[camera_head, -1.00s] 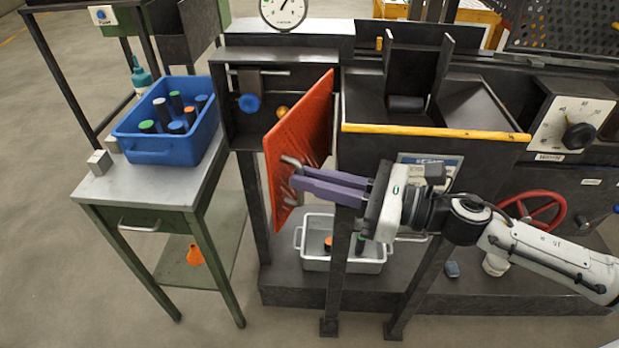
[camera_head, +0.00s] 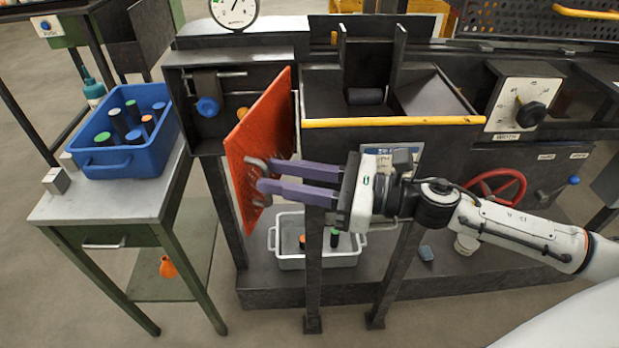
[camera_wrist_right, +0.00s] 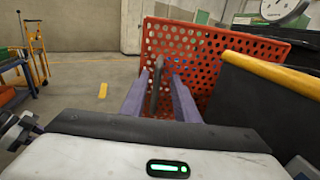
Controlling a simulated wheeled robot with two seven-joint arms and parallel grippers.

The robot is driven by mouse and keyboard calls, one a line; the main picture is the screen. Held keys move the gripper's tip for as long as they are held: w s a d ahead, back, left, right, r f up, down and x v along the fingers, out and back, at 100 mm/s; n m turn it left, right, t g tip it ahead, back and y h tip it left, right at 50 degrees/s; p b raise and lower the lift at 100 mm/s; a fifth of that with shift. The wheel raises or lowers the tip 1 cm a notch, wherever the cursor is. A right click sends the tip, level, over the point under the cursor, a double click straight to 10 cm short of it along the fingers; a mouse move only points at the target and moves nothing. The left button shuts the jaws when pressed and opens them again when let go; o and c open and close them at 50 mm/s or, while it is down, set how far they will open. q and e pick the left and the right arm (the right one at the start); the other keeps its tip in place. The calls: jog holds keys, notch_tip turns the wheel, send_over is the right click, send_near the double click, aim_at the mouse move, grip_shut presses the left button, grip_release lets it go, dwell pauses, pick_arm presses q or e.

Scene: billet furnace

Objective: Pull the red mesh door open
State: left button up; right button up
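The red mesh door (camera_head: 262,135) stands swung outward from the dark box at the left of the furnace bench; the box's inside shows. In the right wrist view the perforated door (camera_wrist_right: 215,70) fills the upper right. Its grey bar handle (camera_head: 256,181) is on the door's outer face. My right gripper (camera_head: 265,178) reaches in from the right with its two purple fingers apart at the handle. In the right wrist view the handle (camera_wrist_right: 155,88) stands between the fingers, with a gap visible to the right finger. My left gripper is in neither view.
A side table (camera_head: 60,212) with a blue bin (camera_head: 125,163) of several cylinders stands left of the door. A grey tray (camera_head: 290,262) lies below the door. A yellow-edged hopper (camera_head: 395,122) is right of it. Floor shows at the front left.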

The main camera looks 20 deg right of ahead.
jog(key=b+v, duration=0.1)
jog(key=v, duration=0.8)
jog(key=shift+s+d+b, duration=0.2)
jog(key=shift+d+b, duration=0.15)
jog(key=d+f+m+t+h+p, duration=0.15)
jog(key=f+m+h, duration=0.35)
jog(key=f+m, duration=0.7)
jog(key=d+f+m+t+h+b, duration=0.2)
jog(key=f+m+h, duration=0.45)
jog(key=m, duration=1.05)
jog(key=s+a+f+m+g+p, duration=0.2)
jog(key=s+a+f+m+g, duration=0.4)
jog(key=s+a+f+m, duration=0.3)
notch_tip(320, 180, down, 6)
jog(key=s+m, duration=0.3)
jog(key=m, duration=0.3)
jog(key=shift+a+f, duration=0.15)
jog(key=shift+a, duration=0.05)
